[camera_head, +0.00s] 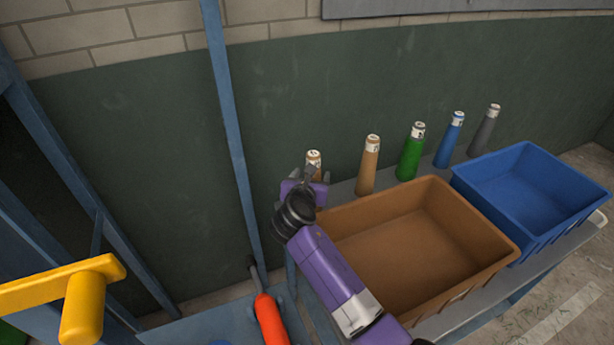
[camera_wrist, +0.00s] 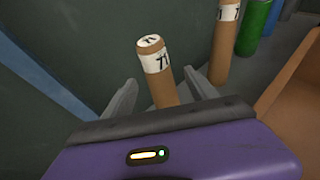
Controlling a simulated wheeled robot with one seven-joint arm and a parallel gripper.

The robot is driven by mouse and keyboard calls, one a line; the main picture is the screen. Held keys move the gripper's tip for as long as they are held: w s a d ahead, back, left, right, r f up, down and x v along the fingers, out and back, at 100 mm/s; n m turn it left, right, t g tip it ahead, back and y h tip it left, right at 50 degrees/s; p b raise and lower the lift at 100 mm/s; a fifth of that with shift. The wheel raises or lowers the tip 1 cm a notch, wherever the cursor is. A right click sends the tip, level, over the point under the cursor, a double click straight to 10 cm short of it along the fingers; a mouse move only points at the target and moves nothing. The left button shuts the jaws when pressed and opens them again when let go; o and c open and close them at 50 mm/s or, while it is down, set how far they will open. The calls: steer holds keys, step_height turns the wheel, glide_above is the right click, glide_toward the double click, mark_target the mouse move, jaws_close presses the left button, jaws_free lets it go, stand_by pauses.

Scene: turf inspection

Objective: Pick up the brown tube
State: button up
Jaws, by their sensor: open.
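A brown tube (camera_head: 313,162) with a white label band stands at the left end of a row of tubes, mostly hidden behind my gripper in the head view. In the wrist view this brown tube (camera_wrist: 157,72) stands between the two open fingers, with its labelled top beyond them. My gripper (camera_head: 306,176) is open, and its fingers (camera_wrist: 160,98) lie on either side of the tube with gaps visible. A second brown tube (camera_head: 368,165) stands upright to the right; it also shows in the wrist view (camera_wrist: 222,45).
A green tube (camera_head: 411,155), a blue tube (camera_head: 450,142) and a grey tube (camera_head: 484,132) continue the row. An empty brown bin (camera_head: 415,240) and an empty blue bin (camera_head: 530,190) stand in front. A blue post (camera_head: 232,130) rises left of my gripper, near the dark green wall.

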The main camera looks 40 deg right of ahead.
steer(key=shift+b+x, duration=0.3)
steer(key=shift+x, duration=3.7)
steer(key=shift+w+a, duration=0.1)
steer(key=shift+w, duration=0.05)
